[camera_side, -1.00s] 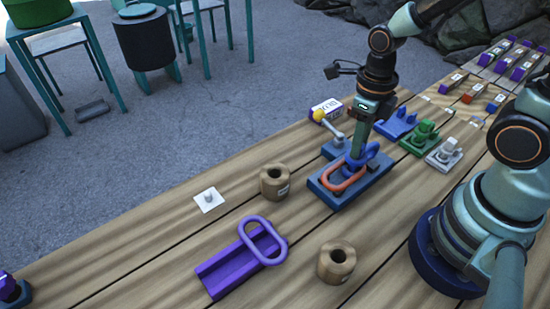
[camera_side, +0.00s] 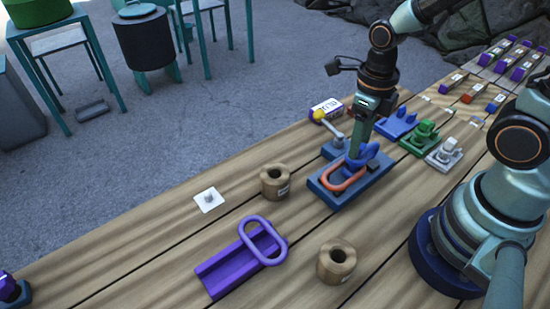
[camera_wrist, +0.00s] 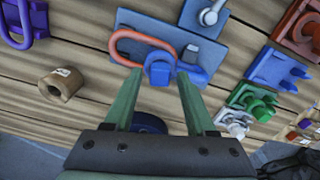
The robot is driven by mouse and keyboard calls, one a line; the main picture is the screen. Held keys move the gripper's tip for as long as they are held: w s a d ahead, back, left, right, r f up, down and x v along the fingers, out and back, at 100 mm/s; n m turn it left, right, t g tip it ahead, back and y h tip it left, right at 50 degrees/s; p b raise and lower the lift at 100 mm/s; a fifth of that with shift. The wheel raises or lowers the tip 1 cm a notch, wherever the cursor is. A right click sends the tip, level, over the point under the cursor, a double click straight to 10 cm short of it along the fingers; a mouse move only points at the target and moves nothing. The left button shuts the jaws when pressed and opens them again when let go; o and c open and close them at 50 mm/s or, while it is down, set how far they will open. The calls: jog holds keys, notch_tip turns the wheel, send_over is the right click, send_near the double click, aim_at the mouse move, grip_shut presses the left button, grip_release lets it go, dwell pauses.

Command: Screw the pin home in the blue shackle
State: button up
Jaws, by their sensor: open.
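The blue shackle (camera_side: 371,154) stands on a blue base plate (camera_side: 320,187), with an orange oval link (camera_side: 348,185) lying beside it and apparently looped through it. In the wrist view the shackle (camera_wrist: 194,74) sits just ahead of my fingers, and the orange link (camera_wrist: 120,40) curves to its left. A blue block-like pin head (camera_wrist: 159,73) faces me. My gripper (camera_wrist: 160,88) is open, its two green fingers spread to either side of the pin head. In the side view my gripper (camera_side: 354,154) is down at the shackle, hiding part of it. The pin's thread is hidden.
Blue, green (camera_side: 420,138) and white fixtures stand to the right. Two tan cylinders (camera_side: 275,182) and a purple tray with a purple link (camera_side: 240,262) lie left and in front, with bare wood between.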

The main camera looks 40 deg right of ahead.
jog(key=shift+r, duration=1.9)
jog(key=shift+n, duration=0.3)
jog(key=n, duration=0.4)
jog(key=shift+n, duration=0.3)
jog(key=n, duration=1.2)
jog(key=shift+n, duration=0.4)
jog(key=shift+f, duration=0.1)
jog(key=shift+f, duration=2.2)
